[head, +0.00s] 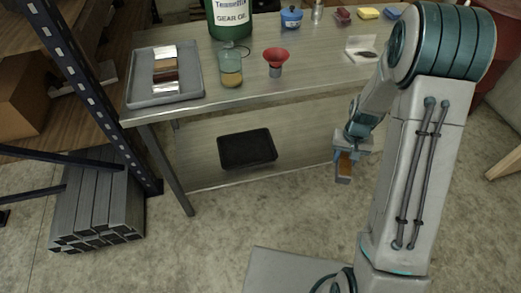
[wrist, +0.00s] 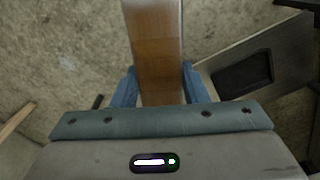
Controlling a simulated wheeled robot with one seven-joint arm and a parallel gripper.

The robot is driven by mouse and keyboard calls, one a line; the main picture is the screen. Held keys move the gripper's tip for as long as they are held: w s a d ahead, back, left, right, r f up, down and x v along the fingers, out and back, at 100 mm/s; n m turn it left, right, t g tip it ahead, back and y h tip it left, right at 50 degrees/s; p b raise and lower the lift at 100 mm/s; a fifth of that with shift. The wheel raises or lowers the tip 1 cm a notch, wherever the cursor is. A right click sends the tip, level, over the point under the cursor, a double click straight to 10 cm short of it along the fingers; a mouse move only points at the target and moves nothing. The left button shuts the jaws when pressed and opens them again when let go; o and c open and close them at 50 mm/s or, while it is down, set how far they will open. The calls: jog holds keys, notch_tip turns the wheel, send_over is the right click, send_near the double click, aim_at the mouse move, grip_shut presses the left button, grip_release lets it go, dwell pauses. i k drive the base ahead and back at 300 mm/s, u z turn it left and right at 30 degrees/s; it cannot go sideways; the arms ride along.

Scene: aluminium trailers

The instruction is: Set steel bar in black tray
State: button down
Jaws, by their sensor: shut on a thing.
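My gripper (head: 350,155) hangs in front of the right part of the bench and is shut on a bar (head: 343,172). The bar looks brown and shiny; I cannot tell its metal from the colour. In the wrist view the bar (wrist: 155,45) runs up between the two blue fingers of my gripper (wrist: 158,88). The black tray (head: 247,150) lies empty on the bench's lower shelf, left of my gripper and apart from the bar. It also shows at the right of the wrist view (wrist: 243,75).
A grey tray (head: 188,93) with several bars stands on the bench top (head: 215,98). The bench top overhangs the lower shelf (head: 200,165). Stacked metal profiles (head: 100,205) lie at left.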

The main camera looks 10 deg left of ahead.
aim_at(249, 155)
jog(key=z, duration=1.35)
jog(key=i, duration=1.1)
jog(key=u, duration=3.3)
